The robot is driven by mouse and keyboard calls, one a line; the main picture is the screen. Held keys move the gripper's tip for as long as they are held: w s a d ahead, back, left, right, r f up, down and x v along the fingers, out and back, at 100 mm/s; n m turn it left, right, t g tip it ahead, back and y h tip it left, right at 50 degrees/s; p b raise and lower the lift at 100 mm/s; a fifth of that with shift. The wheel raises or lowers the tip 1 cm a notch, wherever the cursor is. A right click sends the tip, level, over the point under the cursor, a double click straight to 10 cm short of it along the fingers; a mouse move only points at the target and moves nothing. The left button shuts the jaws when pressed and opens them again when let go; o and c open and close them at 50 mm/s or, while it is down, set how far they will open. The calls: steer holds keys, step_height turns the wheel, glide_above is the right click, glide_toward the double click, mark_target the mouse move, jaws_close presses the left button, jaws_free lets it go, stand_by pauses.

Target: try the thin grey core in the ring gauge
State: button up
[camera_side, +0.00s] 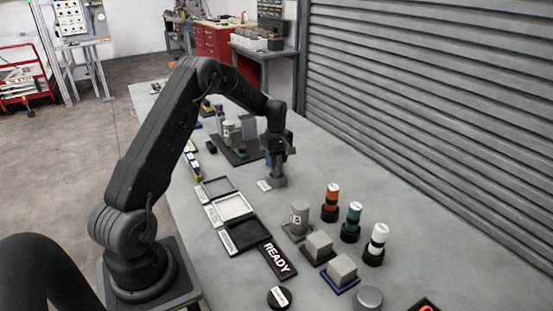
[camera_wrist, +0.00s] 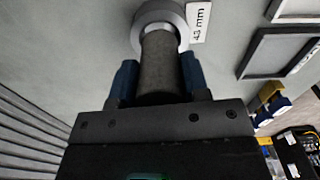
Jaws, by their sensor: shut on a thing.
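My gripper (camera_side: 277,160) is over the ring gauge, with its blue fingers shut on the thin grey core. In the wrist view the core (camera_wrist: 158,62) stands between the fingers of my gripper (camera_wrist: 160,85), its far end lined up with the ring's opening. The ring gauge (camera_wrist: 183,22) is a light grey ring on the table, with a white "43 mm" label (camera_wrist: 199,22) beside it. The ring also shows in the side view (camera_side: 278,183), right under the gripper. The core's lower end is at the opening; I cannot tell how deep it sits.
Three shallow trays (camera_side: 232,207) and a black READY plate (camera_side: 277,260) lie nearer the camera. A grey cylinder (camera_side: 300,217), grey blocks (camera_side: 342,268) and orange, teal and white cylinders (camera_side: 377,238) stand to the right. A dark board (camera_side: 236,155) with several parts lies behind.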

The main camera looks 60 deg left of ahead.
mark_target(276, 167)
steer(key=shift+f, duration=1.85)
stand_by(1.6)
steer(key=o, duration=1.2)
steer(key=shift+c, duration=0.2)
step_height(276, 167, up, 14)
steer(key=shift+f, duration=0.25)
steer(key=shift+r, duration=0.15)
